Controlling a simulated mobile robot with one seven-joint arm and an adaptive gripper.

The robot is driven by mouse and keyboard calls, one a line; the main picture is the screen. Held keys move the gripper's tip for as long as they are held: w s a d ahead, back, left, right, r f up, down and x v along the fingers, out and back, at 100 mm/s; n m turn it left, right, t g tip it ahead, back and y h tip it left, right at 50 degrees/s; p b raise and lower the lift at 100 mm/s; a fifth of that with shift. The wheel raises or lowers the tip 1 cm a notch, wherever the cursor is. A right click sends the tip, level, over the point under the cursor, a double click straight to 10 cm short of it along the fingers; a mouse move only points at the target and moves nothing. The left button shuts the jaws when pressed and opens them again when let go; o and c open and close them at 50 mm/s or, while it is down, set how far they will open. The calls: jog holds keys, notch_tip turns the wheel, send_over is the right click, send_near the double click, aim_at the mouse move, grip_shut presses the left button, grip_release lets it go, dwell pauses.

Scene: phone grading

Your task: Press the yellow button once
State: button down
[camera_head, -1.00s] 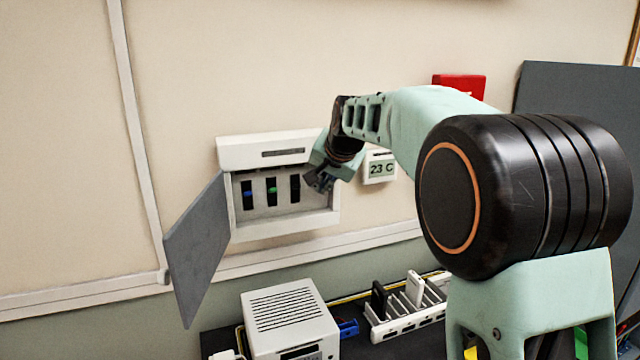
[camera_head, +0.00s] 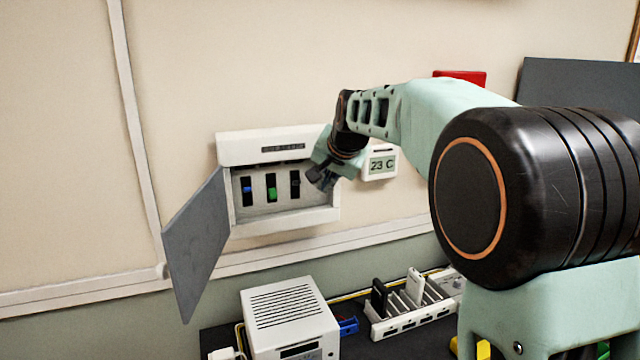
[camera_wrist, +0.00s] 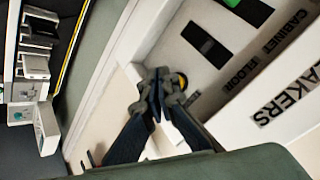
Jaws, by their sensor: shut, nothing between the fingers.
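The open white breaker box (camera_head: 265,150) hangs on the wall, its grey door (camera_head: 197,245) swung out to the left. In the wrist view, a small round yellow part (camera_wrist: 182,80), apparently the yellow button, shows inside the box, partly hidden behind my fingertips. It cannot be made out in the head view. My gripper (camera_head: 320,178) is shut and empty at the right side of the box's opening. In the wrist view, its fingertips (camera_wrist: 158,85) overlap the yellow part's left edge; whether they touch it I cannot tell.
A blue switch (camera_head: 247,188) and a green switch (camera_head: 271,192) sit in the box, left of a dark one. A thermostat (camera_head: 381,164) reading 23 C is just right of my gripper. Below stand a vented white device (camera_head: 288,310) and a slotted rack (camera_head: 410,318).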

jog(key=s+b, duration=0.1)
jog(key=s+d+b, duration=0.1)
jog(key=s, duration=0.1)
jog(key=s+d+b, duration=0.1)
jog(key=shift+s, duration=0.3)
dwell(0.3)
dwell(0.5)
